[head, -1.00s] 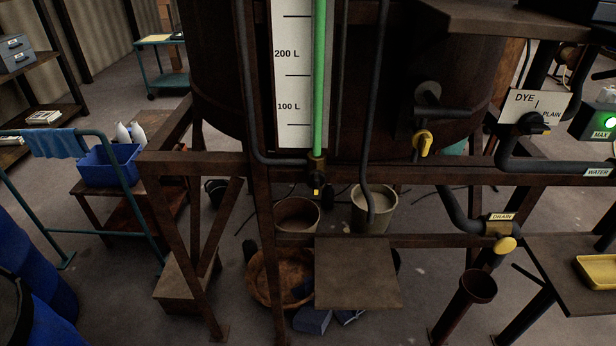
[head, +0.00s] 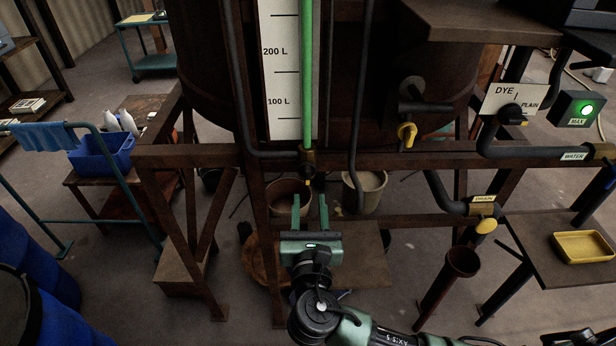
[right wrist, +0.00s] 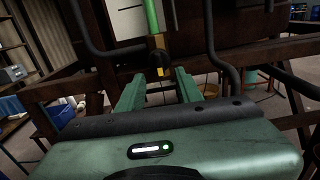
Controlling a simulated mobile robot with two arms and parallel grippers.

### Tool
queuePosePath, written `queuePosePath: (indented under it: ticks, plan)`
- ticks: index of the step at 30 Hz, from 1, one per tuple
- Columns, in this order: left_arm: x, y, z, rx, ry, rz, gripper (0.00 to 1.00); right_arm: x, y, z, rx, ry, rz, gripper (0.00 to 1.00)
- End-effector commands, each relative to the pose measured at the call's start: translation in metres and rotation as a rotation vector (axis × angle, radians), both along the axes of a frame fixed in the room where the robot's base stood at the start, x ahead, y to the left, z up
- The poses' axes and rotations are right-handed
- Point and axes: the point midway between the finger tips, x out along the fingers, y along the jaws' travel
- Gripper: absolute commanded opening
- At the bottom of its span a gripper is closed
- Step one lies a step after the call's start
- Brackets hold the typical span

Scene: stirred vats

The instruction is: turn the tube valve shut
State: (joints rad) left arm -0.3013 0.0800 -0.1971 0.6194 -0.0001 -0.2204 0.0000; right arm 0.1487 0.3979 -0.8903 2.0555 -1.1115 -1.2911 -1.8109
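The tube valve (head: 308,160) is a small brass body at the foot of the green sight tube (head: 306,70), with a small yellow-tipped handle pointing down. It also shows in the right wrist view (right wrist: 158,58), straight ahead between the two fingers. My right gripper (head: 310,202) is open and empty, its fingers pointing at the valve from just below it in the head view. In the right wrist view my right gripper (right wrist: 158,88) has its fingers to either side of the yellow tip, seemingly short of it.
A dark frame rail (head: 220,157) runs across beside the valve. A dark hose (head: 357,130) hangs to the right into a bucket (head: 365,190). A yellow-handled tap (head: 407,133) and a drain valve (head: 485,212) are further right. A small board (head: 362,262) lies below.

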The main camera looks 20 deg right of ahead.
Motion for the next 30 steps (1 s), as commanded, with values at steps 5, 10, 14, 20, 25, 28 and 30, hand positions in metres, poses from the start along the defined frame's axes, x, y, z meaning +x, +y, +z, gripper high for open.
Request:
queuePosePath:
  ticks: [5,10,14,20,25,28,30]
  plan:
    - [0.000,0.000,0.009,0.000,-0.001,0.000,0.50,0.019,-0.005,0.007,-0.033,-0.008,0.002,0.35]
    - [0.001,0.000,0.018,0.000,-0.001,-0.001,0.50,0.046,-0.013,0.006,-0.029,-0.006,0.001,0.35]
    - [0.001,0.000,0.023,0.000,-0.002,-0.002,0.50,0.062,-0.017,0.005,-0.026,-0.005,0.002,0.35]
    - [0.001,-0.001,0.025,-0.001,-0.002,-0.004,0.50,0.074,-0.020,0.003,-0.024,-0.004,0.003,0.35]
    - [0.002,-0.001,0.025,-0.001,-0.002,-0.004,0.50,0.074,-0.020,0.002,-0.022,-0.003,0.003,0.35]
    - [0.002,-0.001,0.025,-0.001,-0.003,-0.004,0.50,0.074,-0.020,0.002,-0.022,-0.003,0.003,0.24]
    - [0.002,-0.001,0.025,-0.001,-0.003,-0.004,0.50,0.074,-0.020,0.002,-0.022,-0.003,0.003,0.05]
